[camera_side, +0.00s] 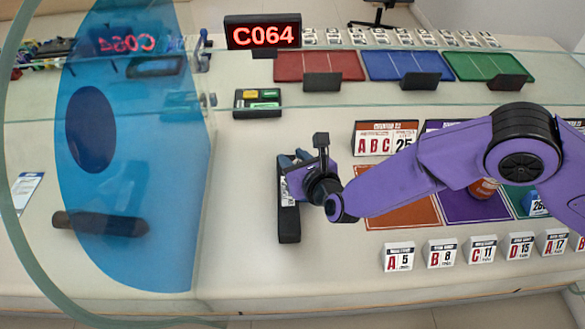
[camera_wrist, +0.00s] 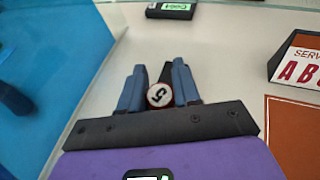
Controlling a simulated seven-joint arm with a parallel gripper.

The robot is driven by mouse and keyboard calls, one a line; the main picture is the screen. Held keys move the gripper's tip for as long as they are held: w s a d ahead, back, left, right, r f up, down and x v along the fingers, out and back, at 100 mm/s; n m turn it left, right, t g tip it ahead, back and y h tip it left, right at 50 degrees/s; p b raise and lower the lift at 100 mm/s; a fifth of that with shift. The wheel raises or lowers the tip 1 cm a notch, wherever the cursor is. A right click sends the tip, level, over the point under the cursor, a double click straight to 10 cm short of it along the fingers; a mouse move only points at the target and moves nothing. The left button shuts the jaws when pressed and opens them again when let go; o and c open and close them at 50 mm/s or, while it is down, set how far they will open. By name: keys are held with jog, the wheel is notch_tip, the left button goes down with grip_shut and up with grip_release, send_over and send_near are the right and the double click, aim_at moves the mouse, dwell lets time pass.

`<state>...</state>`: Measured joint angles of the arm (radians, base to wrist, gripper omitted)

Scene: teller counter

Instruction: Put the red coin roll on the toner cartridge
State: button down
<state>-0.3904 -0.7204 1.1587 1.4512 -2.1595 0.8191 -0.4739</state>
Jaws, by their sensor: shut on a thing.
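The red coin roll (camera_wrist: 159,95) shows in the wrist view as a round pale end marked 5 with a dark red rim, between the two blue fingers. My gripper (camera_wrist: 157,82) is shut on it; in the side view my gripper (camera_side: 298,160) is over the far part of the toner cartridge and hides the roll. The toner cartridge (camera_side: 289,225) is a long black body with a white label, lying lengthwise on the counter. In the wrist view, a dark part lies behind the roll. I cannot tell whether the roll touches the cartridge.
A blue translucent panel (camera_side: 135,170) stands left. A black tray with yellow and green pieces (camera_side: 257,103) lies beyond the cartridge. An A B C sign (camera_side: 385,138), mats and a red-orange item (camera_side: 484,188) are right, with small number cards (camera_side: 398,257) in front. Counter left of the cartridge is clear.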

jog(key=shift+w+a+f, duration=0.15)
jog(key=shift+f, duration=0.1)
jog(key=shift+a+f, duration=0.1)
jog(key=shift+f, duration=1.45)
jog(key=shift+f, duration=0.15)
jog(key=c, duration=0.8)
grip_release()
jog(key=v, duration=1.2)
